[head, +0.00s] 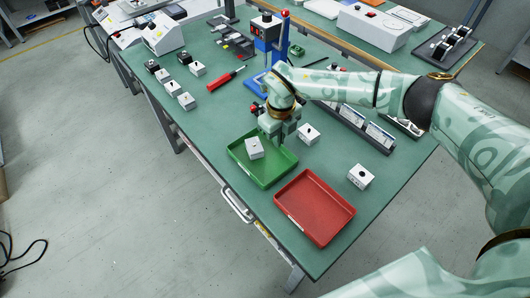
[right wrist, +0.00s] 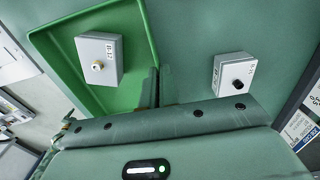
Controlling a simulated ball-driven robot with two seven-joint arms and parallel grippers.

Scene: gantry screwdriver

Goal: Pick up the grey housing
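A grey housing (head: 254,147) with a light knob sits in the green tray (head: 240,158); it also shows in the right wrist view (right wrist: 99,58). A second grey housing (head: 308,134) with a black knob stands on the table just right of the tray, and shows in the right wrist view (right wrist: 233,74). A third grey housing (head: 360,177) stands farther right. My right gripper (head: 279,139) points down over the tray's far right edge, between the first two housings. I see nothing held, but its finger gap is unclear. My left gripper is out of view.
An empty red tray (head: 314,208) lies near the front edge. Several small housings (head: 186,101) stand at the left edge, near a red screwdriver (head: 224,80). A blue fixture (head: 268,40) stands behind my gripper. Racked parts (head: 354,117) lie beneath my right arm.

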